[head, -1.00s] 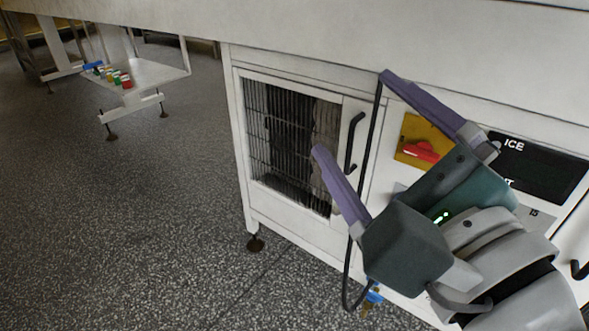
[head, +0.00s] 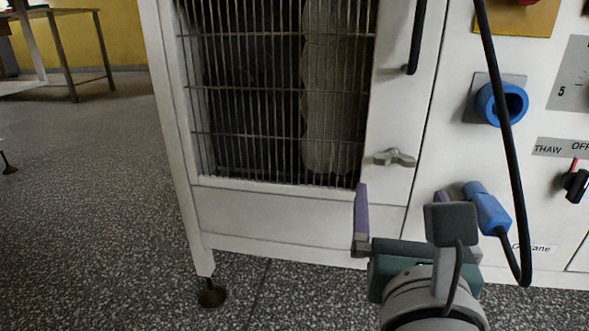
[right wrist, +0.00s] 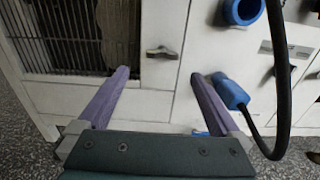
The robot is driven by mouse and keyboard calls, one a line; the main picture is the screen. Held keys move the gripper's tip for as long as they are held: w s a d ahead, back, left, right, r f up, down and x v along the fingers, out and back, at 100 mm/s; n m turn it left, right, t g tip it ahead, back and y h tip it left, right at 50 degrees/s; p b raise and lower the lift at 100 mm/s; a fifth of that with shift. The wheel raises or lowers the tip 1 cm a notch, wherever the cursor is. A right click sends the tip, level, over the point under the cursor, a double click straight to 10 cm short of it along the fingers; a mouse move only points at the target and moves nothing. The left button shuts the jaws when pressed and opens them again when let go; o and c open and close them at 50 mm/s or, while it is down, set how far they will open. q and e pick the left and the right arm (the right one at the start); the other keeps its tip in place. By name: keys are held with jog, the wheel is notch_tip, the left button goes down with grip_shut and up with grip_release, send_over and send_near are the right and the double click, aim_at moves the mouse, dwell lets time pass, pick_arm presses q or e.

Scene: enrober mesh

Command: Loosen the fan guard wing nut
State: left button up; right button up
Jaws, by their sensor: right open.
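The fan guard (head: 270,100) is a wire grille in the white cabinet's door frame. The metal wing nut (head: 396,158) sits on the frame to the right of the grille's lower corner, its wings lying roughly level. It also shows in the right wrist view (right wrist: 162,53), ahead of the fingers and between their lines. My right gripper (head: 402,195) is open and empty, below the wing nut in the head view and apart from it. In the right wrist view its purple fingers (right wrist: 160,80) are spread wide. My left gripper is not in view.
A blue plug (head: 488,208) on a black cable (head: 508,130) hangs close to the right of my right gripper. A blue socket (head: 502,103) and a black knob (head: 576,182) are on the panel. A black door handle (head: 416,38) is above the nut.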

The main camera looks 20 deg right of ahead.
aim_at(396, 161)
jog(key=b+x, duration=0.2)
jog(key=x, duration=0.6)
jog(key=shift+w+d+b, duration=0.2)
jog(key=shift+d+b, duration=0.1)
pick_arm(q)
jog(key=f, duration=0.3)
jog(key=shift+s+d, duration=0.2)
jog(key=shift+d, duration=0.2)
pick_arm(e)
jog(key=shift+w+d+r, duration=0.1)
jog(key=shift+w+d, duration=0.05)
jog(key=shift+d, duration=0.1)
jog(key=shift+a, duration=0.1)
jog(key=shift+c, duration=1.3)
jog(key=c, duration=1)
jog(key=shift+o, duration=0.2)
